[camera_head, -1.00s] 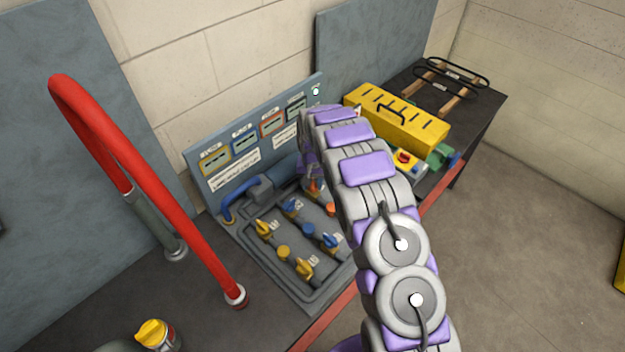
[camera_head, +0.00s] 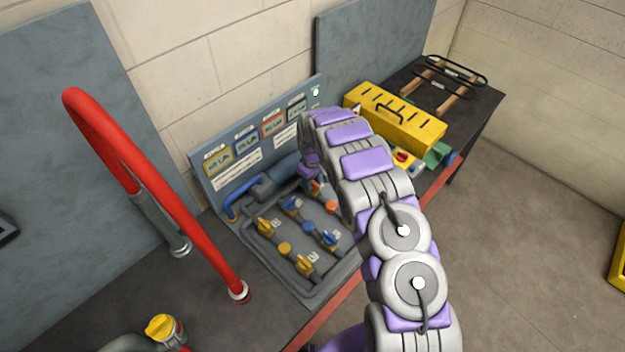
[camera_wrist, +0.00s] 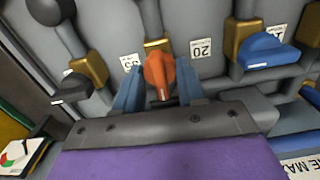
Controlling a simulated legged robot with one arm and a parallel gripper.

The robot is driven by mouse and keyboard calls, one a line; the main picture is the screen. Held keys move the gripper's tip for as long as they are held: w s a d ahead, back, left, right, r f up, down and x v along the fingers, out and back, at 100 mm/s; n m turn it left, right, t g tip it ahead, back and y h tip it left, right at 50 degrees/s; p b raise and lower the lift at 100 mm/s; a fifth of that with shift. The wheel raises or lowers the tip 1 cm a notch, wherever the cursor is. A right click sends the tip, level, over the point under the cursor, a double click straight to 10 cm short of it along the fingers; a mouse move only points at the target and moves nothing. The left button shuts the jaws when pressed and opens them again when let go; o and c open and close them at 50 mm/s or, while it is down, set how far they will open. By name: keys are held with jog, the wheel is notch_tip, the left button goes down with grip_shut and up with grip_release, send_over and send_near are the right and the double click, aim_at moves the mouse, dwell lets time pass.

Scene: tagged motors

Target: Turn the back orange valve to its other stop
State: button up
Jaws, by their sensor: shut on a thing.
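The back orange valve handle (camera_wrist: 160,75) shows in the wrist view, on a brass fitting near a tag reading 20. My gripper (camera_wrist: 160,92) has one blue finger on each side of this handle and is shut on it. In the head view, a bit of the orange handle (camera_head: 316,186) shows just below my gripper (camera_head: 310,172), which is mostly hidden behind my arm. Another orange part (camera_head: 331,206) lies nearer the front of the panel. The valve panel (camera_head: 318,294) stands on the bench.
Blue valves (camera_head: 290,204) and yellow valves (camera_head: 266,226) sit left of my gripper. In the wrist view, a blue handle (camera_wrist: 268,52) is to the right and a black handle (camera_wrist: 74,86) to the left. A red hose (camera_head: 190,200) arches at left. A yellow toolbox (camera_head: 400,118) is at right.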

jog(key=shift+w+r+n, duration=0.1)
jog(key=shift+w+n, duration=0.05)
jog(key=shift+n, duration=0.15)
dwell(0.4)
jog(key=o, duration=1.1)
jog(key=shift+c, duration=0.2)
notch_tip(320, 180, up, 17)
jog(key=shift+p, duration=0.3)
jog(key=shift+a, duration=0.1)
jog(key=shift+r, duration=0.1)
